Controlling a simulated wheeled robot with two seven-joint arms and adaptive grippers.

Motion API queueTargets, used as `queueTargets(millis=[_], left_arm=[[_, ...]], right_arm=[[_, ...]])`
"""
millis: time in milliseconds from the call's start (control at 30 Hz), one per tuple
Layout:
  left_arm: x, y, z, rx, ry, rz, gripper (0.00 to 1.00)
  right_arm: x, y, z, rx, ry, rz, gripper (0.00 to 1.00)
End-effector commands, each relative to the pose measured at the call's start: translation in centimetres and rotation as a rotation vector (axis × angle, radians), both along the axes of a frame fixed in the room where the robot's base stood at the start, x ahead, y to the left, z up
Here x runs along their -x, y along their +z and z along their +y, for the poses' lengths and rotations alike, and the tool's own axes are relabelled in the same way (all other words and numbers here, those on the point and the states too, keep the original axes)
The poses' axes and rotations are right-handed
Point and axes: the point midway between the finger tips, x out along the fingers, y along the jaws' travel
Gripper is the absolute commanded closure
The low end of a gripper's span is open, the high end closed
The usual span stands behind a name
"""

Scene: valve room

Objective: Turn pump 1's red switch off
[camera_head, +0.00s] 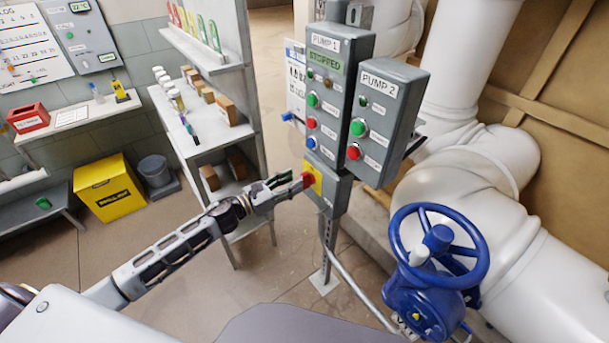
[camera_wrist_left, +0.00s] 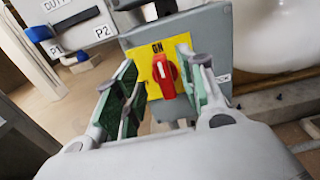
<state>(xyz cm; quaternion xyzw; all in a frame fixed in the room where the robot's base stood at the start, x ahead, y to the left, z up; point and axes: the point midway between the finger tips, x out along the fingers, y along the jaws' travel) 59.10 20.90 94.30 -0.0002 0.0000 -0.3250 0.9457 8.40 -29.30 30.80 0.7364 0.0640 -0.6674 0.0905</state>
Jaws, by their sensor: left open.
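The pump 1 box (camera_head: 326,90) is a grey panel on a post, with a display reading STOPPED. Below its buttons is a red rotary switch (camera_head: 308,180) on a yellow plate (camera_head: 315,175). In the left wrist view the red switch (camera_wrist_left: 164,77) sits on the yellow plate (camera_wrist_left: 150,62), with ON above it; its handle looks close to upright, slightly tilted. My left gripper (camera_head: 292,183) is at the switch; in the wrist view its open fingers (camera_wrist_left: 160,90) stand either side of the switch, apart from it. My right gripper is in neither view.
The pump 2 box (camera_head: 385,120) stands right of pump 1. A blue handwheel valve (camera_head: 438,255) is at lower right before large white pipes (camera_head: 470,190). A shelf rack (camera_head: 200,90) stands behind my left arm. Open floor (camera_head: 190,280) lies below the arm.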

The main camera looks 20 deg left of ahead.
Motion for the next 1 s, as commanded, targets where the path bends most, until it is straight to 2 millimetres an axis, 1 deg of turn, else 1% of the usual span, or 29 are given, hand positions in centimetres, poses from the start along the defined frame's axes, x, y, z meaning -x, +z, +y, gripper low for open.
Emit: queueTargets(millis=[600,800,1000], left_arm=[[-3.4,0.1,-2.5,0.001,0.001,-0.001,0.6],[-4.1,0.1,-3.2,0.001,0.0,-0.001,0.6],[-4.4,0.0,-3.4,0.0,0.0,0.0,0.6]], right_arm=[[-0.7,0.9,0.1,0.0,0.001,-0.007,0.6],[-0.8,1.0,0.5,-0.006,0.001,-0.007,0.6],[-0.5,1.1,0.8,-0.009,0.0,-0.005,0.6]])
